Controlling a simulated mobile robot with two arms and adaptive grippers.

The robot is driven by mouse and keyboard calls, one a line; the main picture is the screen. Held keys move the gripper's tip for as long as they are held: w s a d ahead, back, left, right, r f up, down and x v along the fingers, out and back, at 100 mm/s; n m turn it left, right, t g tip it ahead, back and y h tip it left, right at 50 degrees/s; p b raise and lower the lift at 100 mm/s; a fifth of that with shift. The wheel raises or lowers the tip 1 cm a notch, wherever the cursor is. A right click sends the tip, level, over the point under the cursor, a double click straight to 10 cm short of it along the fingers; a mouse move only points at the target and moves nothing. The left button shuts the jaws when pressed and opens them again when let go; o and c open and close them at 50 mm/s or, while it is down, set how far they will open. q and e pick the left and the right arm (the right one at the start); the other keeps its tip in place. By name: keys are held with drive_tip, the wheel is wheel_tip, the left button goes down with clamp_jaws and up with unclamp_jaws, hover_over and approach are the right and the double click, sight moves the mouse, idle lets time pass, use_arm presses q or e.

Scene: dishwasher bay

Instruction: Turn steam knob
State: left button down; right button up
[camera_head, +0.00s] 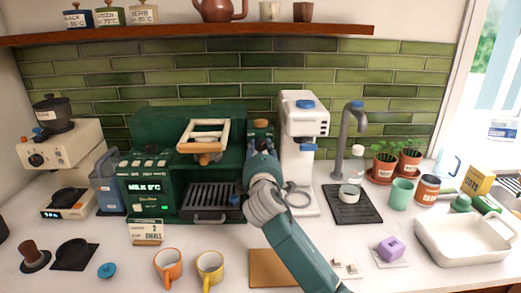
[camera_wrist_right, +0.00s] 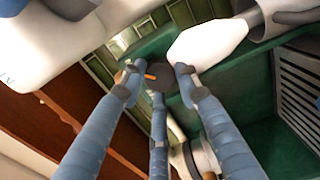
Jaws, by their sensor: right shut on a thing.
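The steam knob shows in the right wrist view as a dark round knob (camera_wrist_right: 164,77) with an orange pointer. It is on the right part of the green coffee machine (camera_head: 152,130). My right gripper (camera_head: 261,146) reaches up to it from the front. Its blue-grey fingers (camera_wrist_right: 156,84) are shut around the knob's sides. In the head view the fingers and hand cover most of the knob. My left gripper is in neither view.
A white machine with a blue cap (camera_head: 304,120) stands close to the right of my right gripper. A drip grate (camera_head: 205,198) is to its left. An orange mug (camera_head: 168,265) and a yellow mug (camera_head: 209,267) stand on the counter in front.

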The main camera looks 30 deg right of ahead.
drive_tip(key=o, duration=1.2)
drive_tip(key=v, duration=1.2)
drive_tip(key=shift+s, duration=0.1)
